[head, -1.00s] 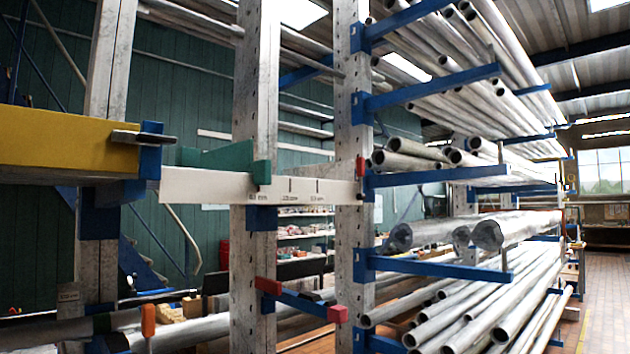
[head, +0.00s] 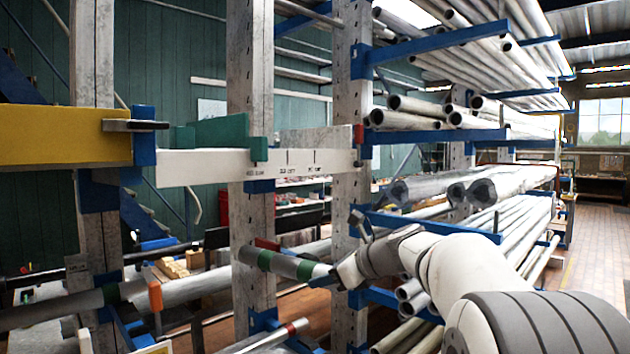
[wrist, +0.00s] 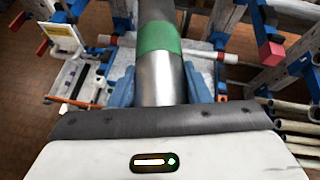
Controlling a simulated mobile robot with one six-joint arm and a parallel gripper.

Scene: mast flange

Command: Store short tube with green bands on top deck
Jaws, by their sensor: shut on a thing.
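A grey metal tube with green bands (head: 285,264) is held roughly level in front of the middle post in the head view. In the wrist view the tube (wrist: 160,80) runs away from me, with one wide green band and a bare silver near end. My gripper (head: 334,276) is shut on this near end; its blue fingers (wrist: 160,92) lie on either side of it in the wrist view. The tube's far end is out of the wrist view. I cannot tell which level is the top deck.
A white marked beam (head: 210,166) crosses the posts above the tube, with a green block (head: 222,132) on it and a yellow beam (head: 65,136) at left. A post (head: 252,200) stands close behind the tube. Below lies a red-banded tube (head: 270,338). Pipe racks fill the right.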

